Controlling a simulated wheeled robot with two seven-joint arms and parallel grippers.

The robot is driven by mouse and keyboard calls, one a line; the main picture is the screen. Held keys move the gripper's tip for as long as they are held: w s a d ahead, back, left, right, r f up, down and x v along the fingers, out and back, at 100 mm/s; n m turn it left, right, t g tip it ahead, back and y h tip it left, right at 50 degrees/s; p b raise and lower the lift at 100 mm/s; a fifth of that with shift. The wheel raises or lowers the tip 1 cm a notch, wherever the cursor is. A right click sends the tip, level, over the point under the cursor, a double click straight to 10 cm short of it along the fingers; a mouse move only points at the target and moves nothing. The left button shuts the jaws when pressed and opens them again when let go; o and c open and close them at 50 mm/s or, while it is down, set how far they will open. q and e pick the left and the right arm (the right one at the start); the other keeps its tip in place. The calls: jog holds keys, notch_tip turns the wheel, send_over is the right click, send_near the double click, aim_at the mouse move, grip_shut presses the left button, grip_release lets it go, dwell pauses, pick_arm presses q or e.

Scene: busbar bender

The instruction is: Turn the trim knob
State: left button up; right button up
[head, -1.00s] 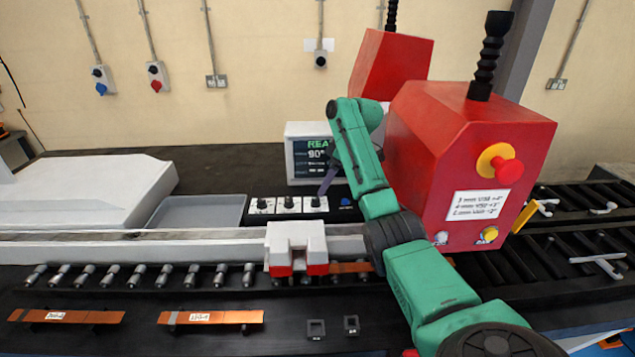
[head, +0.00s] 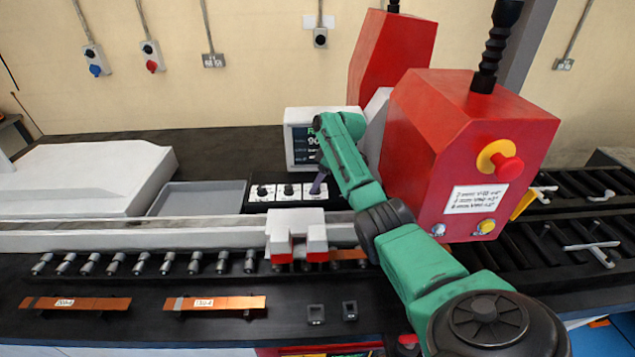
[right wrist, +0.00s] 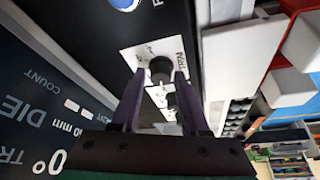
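The trim knob (right wrist: 160,68) is a round black knob on a white plate marked TRIM (right wrist: 140,52) in the right wrist view. My right gripper (right wrist: 159,76) has its two purple fingers spread, with the knob between or just beyond their tips. A gap seems to show on each side of the knob. In the head view the right gripper (head: 318,186) reaches down to the rightmost knob of the control panel (head: 276,191) and mostly hides it. My left gripper is not in view.
A display (head: 301,143) stands right behind the panel. The red bender housing (head: 440,150) is close on the right of my arm. A white and red clamp block (head: 296,232) sits in front of the panel. Copper bars (head: 215,302) lie at the front; a grey tray (head: 200,197) is left.

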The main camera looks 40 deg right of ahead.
grip_shut()
